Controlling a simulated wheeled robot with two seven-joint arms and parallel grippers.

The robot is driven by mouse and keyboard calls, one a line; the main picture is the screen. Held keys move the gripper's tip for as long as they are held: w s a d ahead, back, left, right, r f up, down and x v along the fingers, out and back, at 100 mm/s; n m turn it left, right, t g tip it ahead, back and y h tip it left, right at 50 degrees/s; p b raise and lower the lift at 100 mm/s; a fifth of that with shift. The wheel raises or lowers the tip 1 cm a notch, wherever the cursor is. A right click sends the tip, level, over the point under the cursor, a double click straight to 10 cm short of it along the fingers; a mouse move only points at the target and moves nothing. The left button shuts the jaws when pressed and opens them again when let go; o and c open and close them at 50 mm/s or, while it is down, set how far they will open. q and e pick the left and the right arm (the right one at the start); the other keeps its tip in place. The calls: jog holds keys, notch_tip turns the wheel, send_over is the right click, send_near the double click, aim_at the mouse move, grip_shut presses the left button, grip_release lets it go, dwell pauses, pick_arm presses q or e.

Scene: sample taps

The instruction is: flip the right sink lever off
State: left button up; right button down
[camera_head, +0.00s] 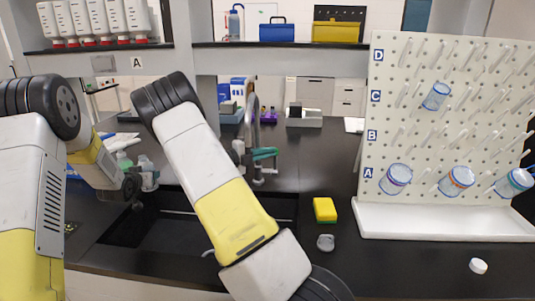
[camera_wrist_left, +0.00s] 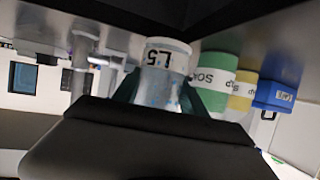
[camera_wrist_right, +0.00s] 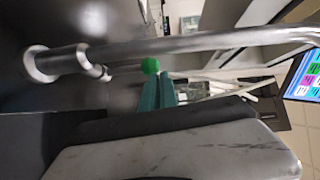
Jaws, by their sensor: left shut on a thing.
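The sink tap (camera_head: 253,106) stands behind the dark sink basin (camera_head: 165,227). In the right wrist view its metal pipe (camera_wrist_right: 190,44) runs across the picture, with a thin side lever ending in a green knob (camera_wrist_right: 151,65). My right gripper (camera_head: 270,153) has its teal fingers beside the tap; in the right wrist view they lie close together, next to the green knob. I cannot tell if they touch it. My left gripper (camera_wrist_left: 158,95) is shut on a jar marked L5 (camera_wrist_left: 166,58), at the left of the sink.
A yellow sponge (camera_head: 325,209) and a small clear jar (camera_head: 325,242) stand right of the sink. A pegboard (camera_head: 450,130) with jars is at the right, a white cap (camera_head: 478,266) before it.

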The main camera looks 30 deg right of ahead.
jog(key=shift+w+r, duration=0.15)
jog(key=s+a, duration=0.1)
jog(key=a, duration=1.1)
jog(key=shift+s+r, duration=0.15)
jog(key=shift+r, duration=0.1)
